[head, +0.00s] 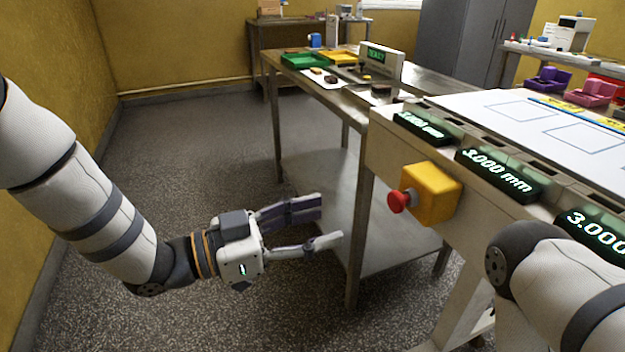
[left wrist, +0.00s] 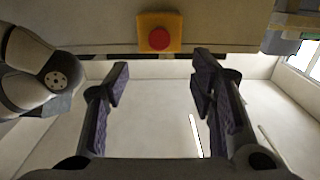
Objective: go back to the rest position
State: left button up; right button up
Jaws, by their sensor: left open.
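My left gripper (head: 318,222) hangs low over the floor, in front of the steel table's lower shelf, with its fingers pointing right in the head view. It is open and empty. In the left wrist view its two fingers (left wrist: 163,95) stand wide apart with nothing between them. My right arm shows at the lower right of the head view, and its gripper is out of the picture.
A yellow box with a red button (head: 430,194) sits on the machine's side, right of my left gripper; it also shows in the left wrist view (left wrist: 159,36). Displays reading 3.000 mm (head: 498,173) line the machine's edge. A steel table (head: 310,82) carries trays. Floor at left is clear.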

pick_arm(q)
jog(key=s+a+f+n+y+p, duration=0.1)
jog(key=s+a+f+n+y, duration=0.35)
jog(key=f, duration=0.35)
jog(key=s+a+f+n+g+y, duration=0.1)
jog(key=s+a+f+n+y, duration=0.3)
jog(key=f, duration=0.4)
jog(key=s+a+f+n+y+p, duration=0.1)
jog(key=s+a+f+n+y, duration=0.2)
jog(key=s+f, duration=0.4)
jog(key=s+a+f+n+g+y, duration=0.1)
jog(key=s+a+g, duration=0.3)
jog(key=s, duration=0.8)
jog(key=s+a+f+n+g+y, duration=0.2)
jog(key=s+a, duration=0.6)
jog(key=s, duration=0.4)
jog(key=shift+a+f+g+y+p, duration=0.15)
jog(key=shift+f+g+y+p, duration=0.35)
jog(key=shift+g+y, duration=0.6)
pick_arm(e)
jog(key=shift+t, duration=0.7)
jog(key=w+r, duration=0.3)
jog(key=shift+w+r, duration=0.25)
jog(key=shift+r, duration=0.05)
